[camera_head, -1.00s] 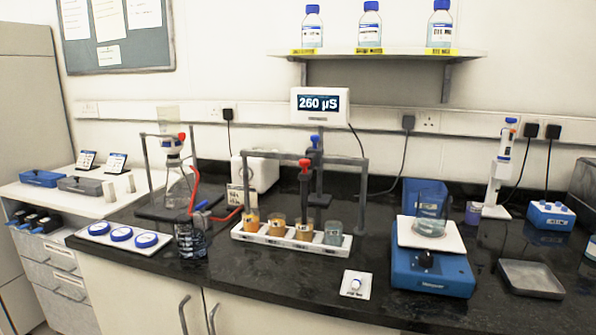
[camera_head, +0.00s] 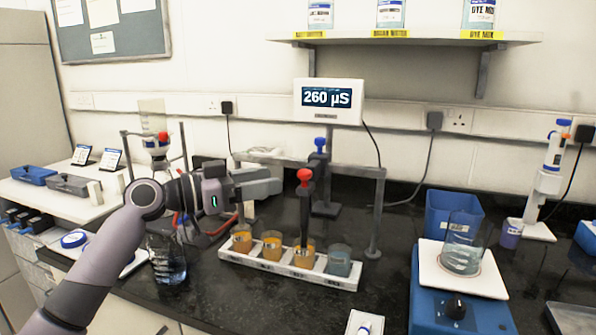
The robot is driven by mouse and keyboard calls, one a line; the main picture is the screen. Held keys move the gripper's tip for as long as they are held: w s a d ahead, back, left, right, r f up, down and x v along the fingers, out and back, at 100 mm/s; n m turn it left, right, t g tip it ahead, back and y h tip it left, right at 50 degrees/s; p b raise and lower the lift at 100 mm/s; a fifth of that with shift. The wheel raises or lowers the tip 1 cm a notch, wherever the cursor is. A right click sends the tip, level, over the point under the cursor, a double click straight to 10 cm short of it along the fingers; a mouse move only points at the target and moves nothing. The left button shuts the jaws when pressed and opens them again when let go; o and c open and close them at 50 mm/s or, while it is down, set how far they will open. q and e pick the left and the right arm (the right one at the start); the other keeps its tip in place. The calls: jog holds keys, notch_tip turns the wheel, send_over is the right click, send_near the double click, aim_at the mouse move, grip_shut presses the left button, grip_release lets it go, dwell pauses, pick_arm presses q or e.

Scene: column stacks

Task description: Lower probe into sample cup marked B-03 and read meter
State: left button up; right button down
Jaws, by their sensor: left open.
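A white rack (camera_head: 289,274) on the black bench holds a row of small cups: amber cups on the left, then a third amber cup (camera_head: 303,258) and a grey-blue cup (camera_head: 339,261) at the right end. Their labels are too small to read. The probe (camera_head: 304,205), red-topped with a dark shaft, hangs from a grey frame over the third cup; I cannot tell whether its tip is inside. The meter (camera_head: 329,99) reads 260 µS. My left gripper (camera_head: 277,180) is open and empty, just left of the probe's red top. My right gripper is out of view.
A glass beaker (camera_head: 463,246) stands on a blue-based device (camera_head: 452,299) at right, beside a blue bin (camera_head: 453,213). A flask of liquid (camera_head: 167,261) is near my left arm. The frame's right post (camera_head: 377,215) rises behind the rack. A shelf (camera_head: 407,37) is above.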

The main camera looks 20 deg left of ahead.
pick_arm(q)
jog(key=p+x, duration=0.1)
jog(key=x, duration=0.5)
jog(key=shift+d+p, duration=0.25)
jog(key=shift+p, duration=0.05)
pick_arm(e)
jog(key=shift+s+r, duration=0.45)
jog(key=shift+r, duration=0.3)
